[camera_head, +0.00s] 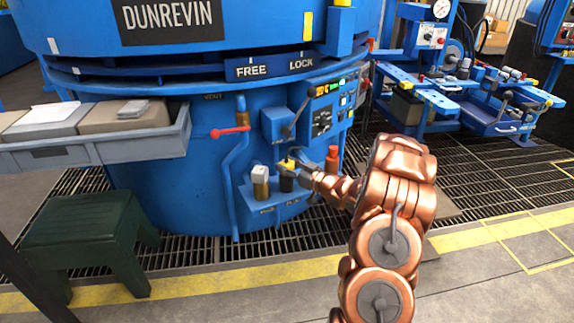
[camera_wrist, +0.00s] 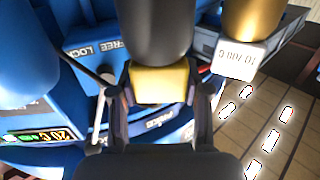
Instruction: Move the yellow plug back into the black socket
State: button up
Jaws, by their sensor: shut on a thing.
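The yellow plug (camera_head: 287,163) is at the furnace's blue front, right above the black socket (camera_head: 286,184). My gripper (camera_head: 294,168) reaches it from the right and is shut on it. In the wrist view, which is upside down, the yellow plug (camera_wrist: 160,82) sits between the two dark fingers of my gripper (camera_wrist: 160,95). The black socket (camera_wrist: 155,30) is a dark cylinder in line with the plug, and their edges meet in that picture. I cannot tell whether the plug is inside the socket or just over it. The socket's lower part stands on a small blue ledge.
A brass cylinder with a white cap (camera_head: 261,172) stands close to the left of the socket. A red-orange fitting (camera_head: 333,158) is to the right. A blue pipe with a red handle (camera_head: 230,131), a grey tray (camera_head: 100,145) and a green stool (camera_head: 80,235) are further left.

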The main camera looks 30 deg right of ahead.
jog(key=shift+f, duration=0.1)
jog(key=o, duration=0.9)
jog(key=p+v, duration=0.1)
jog(key=v, duration=1)
jog(key=shift+p, duration=0.4)
dwell(0.4)
